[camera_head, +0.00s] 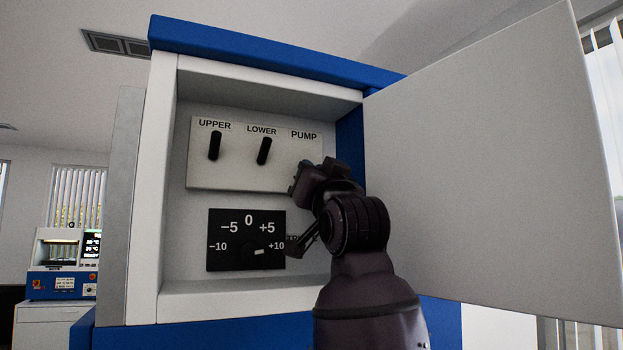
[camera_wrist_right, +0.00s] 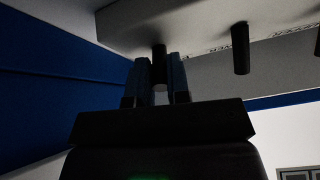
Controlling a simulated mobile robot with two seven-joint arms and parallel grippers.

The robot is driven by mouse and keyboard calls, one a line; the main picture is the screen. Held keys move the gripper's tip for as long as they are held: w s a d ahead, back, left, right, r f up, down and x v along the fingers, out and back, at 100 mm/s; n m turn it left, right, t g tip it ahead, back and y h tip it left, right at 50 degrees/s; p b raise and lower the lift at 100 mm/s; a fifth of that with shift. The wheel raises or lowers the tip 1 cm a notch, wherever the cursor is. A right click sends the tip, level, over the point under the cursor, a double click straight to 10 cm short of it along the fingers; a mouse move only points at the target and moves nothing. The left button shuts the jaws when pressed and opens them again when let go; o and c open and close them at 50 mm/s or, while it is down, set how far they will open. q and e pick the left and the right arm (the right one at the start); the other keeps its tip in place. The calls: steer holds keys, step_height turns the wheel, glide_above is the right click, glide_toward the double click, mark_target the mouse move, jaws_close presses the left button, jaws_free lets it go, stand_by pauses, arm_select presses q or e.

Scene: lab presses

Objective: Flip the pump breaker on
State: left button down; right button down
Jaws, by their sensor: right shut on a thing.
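The breaker panel (camera_head: 235,178) is a pale plate with black levers inside the open cabinet. The UPPER lever (camera_head: 214,146) and the LOWER lever (camera_head: 264,151) show clearly in the head view. The PUMP lever is hidden there behind my right gripper (camera_head: 308,180), below the PUMP label (camera_head: 304,135). In the right wrist view, the PUMP lever (camera_wrist_right: 159,54) stands between the two fingers of my right gripper (camera_wrist_right: 160,78), which is shut on it. My left gripper is not in view.
A black dial (camera_head: 246,240) marked -10 to +10 sits below the panel, partly covered by my right arm. The cabinet door (camera_head: 490,160) stands open at the right, close to that arm. A lab machine (camera_head: 62,265) stands far left.

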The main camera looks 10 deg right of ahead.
steer(key=shift+s+r+g+h, duration=0.15)
steer(key=shift+r+g+h, duration=0.25)
steer(key=shift+g, duration=0.65)
steer(key=shift+s+r+g+h, duration=0.15)
steer(key=shift+r+g, duration=0.35)
steer(key=shift+g, duration=0.55)
steer(key=c, duration=1.4)
jaws_free()
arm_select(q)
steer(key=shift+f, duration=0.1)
arm_select(e)
steer(key=shift+s+d, duration=0.1)
